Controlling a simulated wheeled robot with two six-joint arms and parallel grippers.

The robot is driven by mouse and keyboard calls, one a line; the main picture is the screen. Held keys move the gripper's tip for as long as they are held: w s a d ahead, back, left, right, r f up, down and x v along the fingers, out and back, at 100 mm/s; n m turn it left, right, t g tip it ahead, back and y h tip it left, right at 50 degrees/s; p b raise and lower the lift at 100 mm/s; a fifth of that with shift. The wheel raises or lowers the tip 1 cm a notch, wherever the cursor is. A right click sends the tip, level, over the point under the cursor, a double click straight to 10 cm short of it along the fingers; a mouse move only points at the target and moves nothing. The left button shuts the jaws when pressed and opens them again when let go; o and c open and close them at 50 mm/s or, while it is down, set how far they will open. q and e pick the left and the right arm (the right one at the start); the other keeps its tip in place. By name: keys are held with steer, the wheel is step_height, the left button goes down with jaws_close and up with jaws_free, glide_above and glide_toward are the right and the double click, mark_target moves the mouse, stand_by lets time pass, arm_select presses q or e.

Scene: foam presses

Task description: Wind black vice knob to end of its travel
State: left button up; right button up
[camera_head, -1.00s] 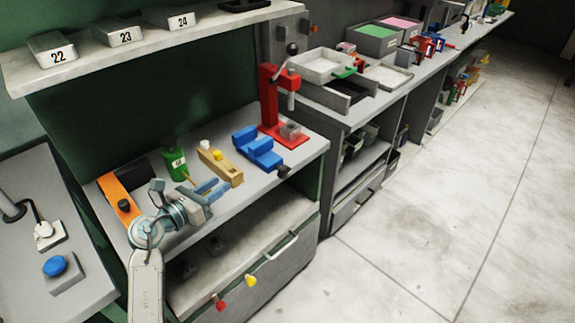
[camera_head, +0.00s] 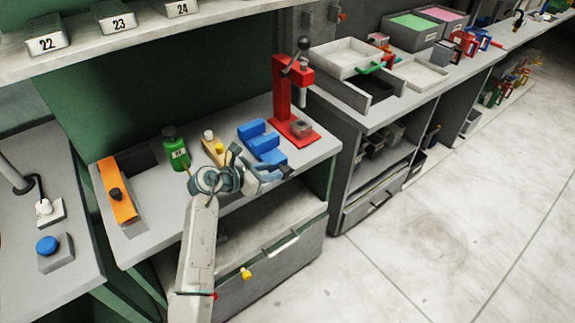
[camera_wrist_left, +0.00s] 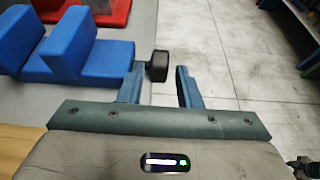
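The blue vice (camera_head: 262,142) stands on the grey bench top near its right front. Its black knob (camera_wrist_left: 157,66) sticks out from the vice on a short shaft in the left wrist view. My left gripper (camera_wrist_left: 161,78) is open, and the knob shows between and just beyond its fingertips. I cannot tell whether a finger touches the knob. In the head view the knob (camera_head: 286,170) is small, and my gripper (camera_head: 276,174) reaches right up to it, partly covering the vice's front. My right gripper is not in view.
A red press (camera_head: 283,98) stands behind the vice. A yellow clamp block (camera_head: 214,148), a green bottle (camera_head: 175,152) and an orange fixture (camera_head: 118,194) sit to the left. A drawer handle (camera_head: 281,244) lies below. Open floor (camera_head: 440,235) is at the right.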

mark_target(286, 168)
arm_select(q)
steer(key=x, duration=0.5)
steer(key=shift+r+p, duration=0.1)
steer(key=shift+p, duration=0.3)
steer(key=shift+x, duration=0.85)
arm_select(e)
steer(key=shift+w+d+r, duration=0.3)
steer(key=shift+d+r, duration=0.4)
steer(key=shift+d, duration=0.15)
arm_select(q)
steer(key=shift+s, duration=0.1)
steer(key=c, duration=0.7)
jaws_close()
steer(key=shift+p, duration=0.35)
steer(key=shift+r+g+y+p, duration=0.2)
steer(key=shift+g+y+p, duration=0.15)
steer(key=shift+p, duration=0.6)
steer(key=shift+d+f+y, duration=0.1)
steer(key=shift+f+y, duration=0.1)
steer(key=shift+y, duration=0.05)
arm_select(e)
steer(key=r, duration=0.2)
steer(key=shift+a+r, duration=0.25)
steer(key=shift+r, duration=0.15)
